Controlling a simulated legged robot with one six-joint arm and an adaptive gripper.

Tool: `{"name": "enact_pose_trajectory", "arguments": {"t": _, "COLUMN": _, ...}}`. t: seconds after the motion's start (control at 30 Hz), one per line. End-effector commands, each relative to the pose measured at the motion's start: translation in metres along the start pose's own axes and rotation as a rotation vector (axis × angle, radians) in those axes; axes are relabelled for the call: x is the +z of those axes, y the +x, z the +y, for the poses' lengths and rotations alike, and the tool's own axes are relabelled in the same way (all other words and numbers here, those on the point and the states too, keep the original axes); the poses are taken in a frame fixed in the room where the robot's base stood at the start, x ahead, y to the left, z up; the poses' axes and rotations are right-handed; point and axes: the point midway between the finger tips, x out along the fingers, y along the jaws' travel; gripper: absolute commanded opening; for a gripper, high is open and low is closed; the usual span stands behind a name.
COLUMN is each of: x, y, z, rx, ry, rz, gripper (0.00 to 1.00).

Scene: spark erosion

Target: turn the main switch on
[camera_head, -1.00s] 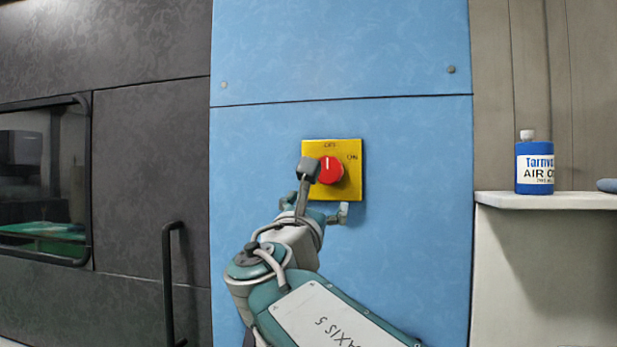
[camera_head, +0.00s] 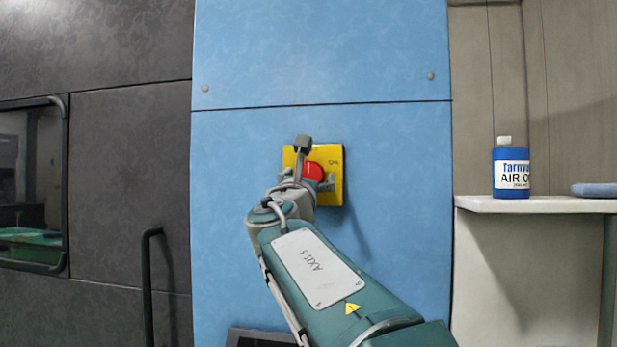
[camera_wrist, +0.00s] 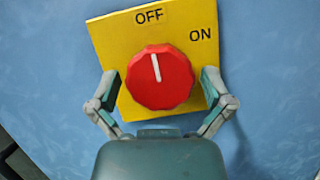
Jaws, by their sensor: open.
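The main switch is a red round knob (camera_wrist: 160,78) on a yellow plate (camera_wrist: 116,38) marked OFF at the top and ON at the upper right. The knob's white line points up toward OFF, slightly left in the wrist view. In the head view the red knob (camera_head: 314,171) and yellow plate (camera_head: 332,194) are partly hidden behind my wrist. My gripper (camera_wrist: 162,92) is open, with one finger on each side of the knob's lower half, over the plate's side edges. I see gaps between the fingers and the knob; contact is not visible.
The plate sits on a blue panel (camera_head: 400,150). A dark door with a black handle (camera_head: 148,285) is at left. A blue bottle (camera_head: 511,172) stands on a pale shelf (camera_head: 540,204) at right. The panel around the plate is clear.

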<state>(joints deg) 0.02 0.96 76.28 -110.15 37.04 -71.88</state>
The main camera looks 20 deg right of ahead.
Motion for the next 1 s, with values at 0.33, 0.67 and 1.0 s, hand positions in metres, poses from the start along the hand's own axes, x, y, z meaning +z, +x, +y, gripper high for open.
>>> {"name": "enact_pose_trajectory", "arguments": {"t": 0.33, "x": -0.0003, "y": -0.0002, "z": 0.0003, "rx": 0.001, "ry": 0.0, "rz": 0.001, "gripper": 0.29}}
{"name": "enact_pose_trajectory", "arguments": {"t": 0.67, "x": -0.0003, "y": -0.0003, "z": 0.001, "rx": -0.002, "ry": 0.012, "rz": 0.001, "gripper": 0.28}}
{"name": "enact_pose_trajectory", "arguments": {"t": 1.0, "x": -0.0007, "y": -0.0002, "z": 0.0018, "rx": -0.064, "ry": 0.162, "rz": 0.002, "gripper": 0.28}}
